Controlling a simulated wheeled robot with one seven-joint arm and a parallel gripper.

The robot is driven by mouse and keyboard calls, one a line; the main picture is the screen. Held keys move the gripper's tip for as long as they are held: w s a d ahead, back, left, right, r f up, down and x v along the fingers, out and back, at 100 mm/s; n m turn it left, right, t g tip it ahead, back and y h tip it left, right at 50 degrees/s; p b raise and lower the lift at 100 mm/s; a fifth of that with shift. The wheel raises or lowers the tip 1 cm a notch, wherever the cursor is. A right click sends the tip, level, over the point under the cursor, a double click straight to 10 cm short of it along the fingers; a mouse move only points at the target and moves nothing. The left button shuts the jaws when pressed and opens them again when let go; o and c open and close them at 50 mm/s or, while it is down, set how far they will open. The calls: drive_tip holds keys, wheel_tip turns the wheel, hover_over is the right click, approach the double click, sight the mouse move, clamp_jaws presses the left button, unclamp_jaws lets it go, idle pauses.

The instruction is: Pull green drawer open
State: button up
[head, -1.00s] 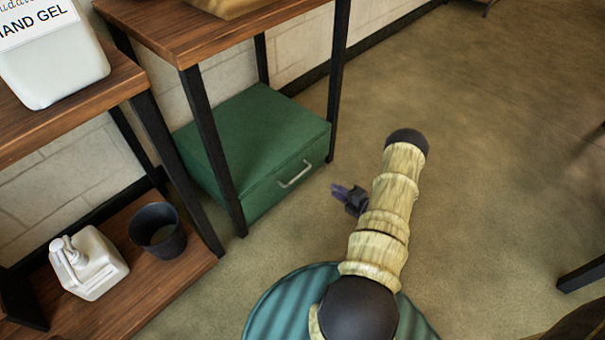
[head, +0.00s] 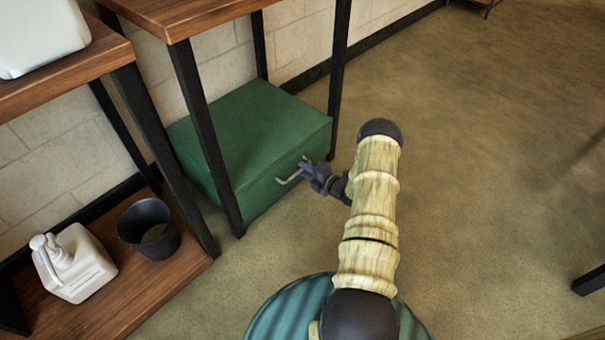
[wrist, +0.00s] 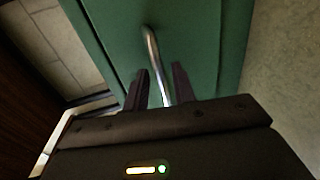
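The green drawer box (head: 258,140) sits on the floor under a wooden table, with a metal bar handle (head: 290,179) on its front face. It looks shut. My gripper (head: 304,167) is at the right part of the handle. In the wrist view the green front (wrist: 200,45) fills the upper middle and the silver handle (wrist: 152,52) runs down between the two dark fingers of my gripper (wrist: 161,80). The fingers are apart, with visible gaps on either side of the bar. The handle's lower end is hidden behind the gripper body.
Black table legs (head: 207,140) stand before the drawer's left part and at its right back corner. A lower wooden shelf (head: 120,300) at left holds a dark cup (head: 150,230) and a white pump bottle (head: 75,265). The floor (head: 480,150) to the right is clear.

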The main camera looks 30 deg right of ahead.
drive_tip(key=shift+x, duration=0.95)
clamp_jaws()
drive_tip(key=shift+s+a, duration=0.15)
